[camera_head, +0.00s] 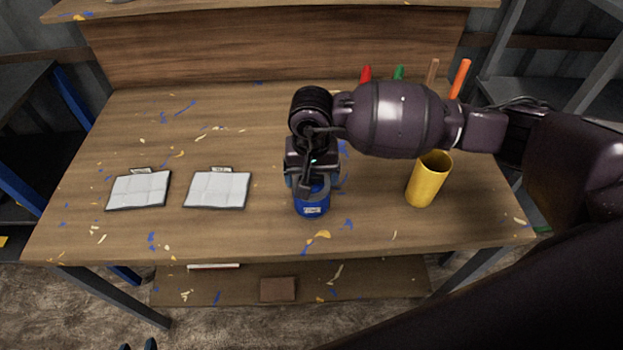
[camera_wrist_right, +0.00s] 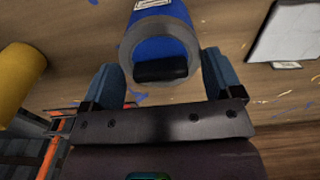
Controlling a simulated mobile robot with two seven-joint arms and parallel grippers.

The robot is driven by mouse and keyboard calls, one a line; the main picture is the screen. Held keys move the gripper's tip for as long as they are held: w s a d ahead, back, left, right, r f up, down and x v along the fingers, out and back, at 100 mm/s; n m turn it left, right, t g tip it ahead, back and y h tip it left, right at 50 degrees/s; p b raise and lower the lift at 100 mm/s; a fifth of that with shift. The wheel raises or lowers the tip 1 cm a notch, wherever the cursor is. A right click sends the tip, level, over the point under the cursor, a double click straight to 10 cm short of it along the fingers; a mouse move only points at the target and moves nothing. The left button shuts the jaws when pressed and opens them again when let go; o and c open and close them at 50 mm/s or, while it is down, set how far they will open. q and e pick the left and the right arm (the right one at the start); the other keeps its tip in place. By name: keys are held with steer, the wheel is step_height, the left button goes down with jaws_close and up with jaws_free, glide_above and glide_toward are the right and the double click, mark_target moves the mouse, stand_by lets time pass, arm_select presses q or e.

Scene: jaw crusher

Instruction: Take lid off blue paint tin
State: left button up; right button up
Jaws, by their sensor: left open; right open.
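The blue paint tin (camera_head: 312,207) stands upright near the table's front edge, with a small white label. Its top is mostly hidden by my right gripper in the head view. In the right wrist view the blue tin (camera_wrist_right: 160,18) shows a grey lid (camera_wrist_right: 186,50) with a black handle (camera_wrist_right: 160,70). My right gripper (camera_head: 313,181) is above the tin, pointing down. Its fingers are open on either side of the lid and handle, with gaps visible. Only the dark fingertips of my left gripper (camera_head: 138,346) show, at the bottom left edge, apart and below the table.
The wooden table (camera_head: 110,235) has scattered paint flecks. Two clipboards (camera_head: 139,190) (camera_head: 217,189) lie left of the tin. A yellow cup (camera_head: 429,180) stands to the right, under my right arm. Coloured sticks (camera_head: 461,78) stand at the back. A lower shelf (camera_head: 360,285) holds a brown block (camera_head: 278,289).

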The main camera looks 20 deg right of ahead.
steer(key=c, duration=1)
